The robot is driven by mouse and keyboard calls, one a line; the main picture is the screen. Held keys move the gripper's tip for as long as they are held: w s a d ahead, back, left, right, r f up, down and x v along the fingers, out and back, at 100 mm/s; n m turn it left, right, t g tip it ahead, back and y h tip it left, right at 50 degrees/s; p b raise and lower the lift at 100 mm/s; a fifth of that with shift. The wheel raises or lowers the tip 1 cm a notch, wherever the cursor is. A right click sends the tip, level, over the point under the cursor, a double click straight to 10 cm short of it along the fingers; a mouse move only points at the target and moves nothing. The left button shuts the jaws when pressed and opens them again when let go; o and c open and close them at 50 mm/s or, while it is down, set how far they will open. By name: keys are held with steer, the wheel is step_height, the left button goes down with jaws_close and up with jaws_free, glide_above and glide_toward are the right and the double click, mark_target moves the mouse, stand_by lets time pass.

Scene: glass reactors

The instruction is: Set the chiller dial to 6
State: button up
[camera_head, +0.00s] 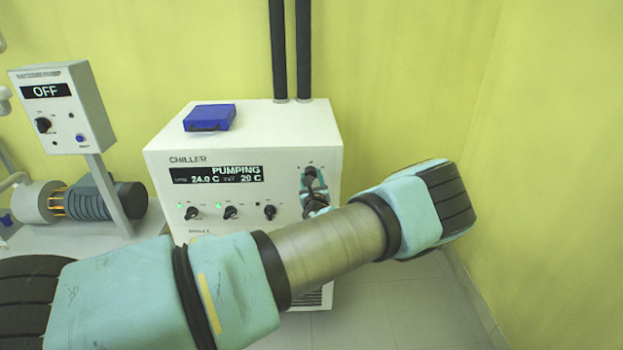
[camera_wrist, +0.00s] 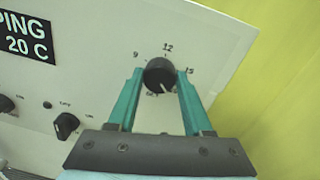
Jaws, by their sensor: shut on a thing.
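The chiller (camera_head: 255,140) is a white box whose display reads PUMPING, 24.0 C and 20 C. Its black round dial (camera_wrist: 159,73) is at the right of the front panel, with marks 9, 12 and 15 legible around its upper side. A mark below the dial is too small to read. The dial's white pointer line points down and slightly right in the wrist view. My gripper (camera_wrist: 160,80) is shut on the dial, with one teal finger on each side. In the head view, my gripper (camera_head: 314,188) covers much of the dial area.
Several smaller black knobs (camera_head: 231,212) with green lights sit left of the dial. A blue box (camera_head: 210,118) lies on top of the chiller, and two black pipes rise behind it. A control box reading OFF (camera_head: 60,105) stands at left.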

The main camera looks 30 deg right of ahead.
jaws_close()
steer(key=shift+f+b, duration=0.15)
steer(key=shift+b, duration=0.2)
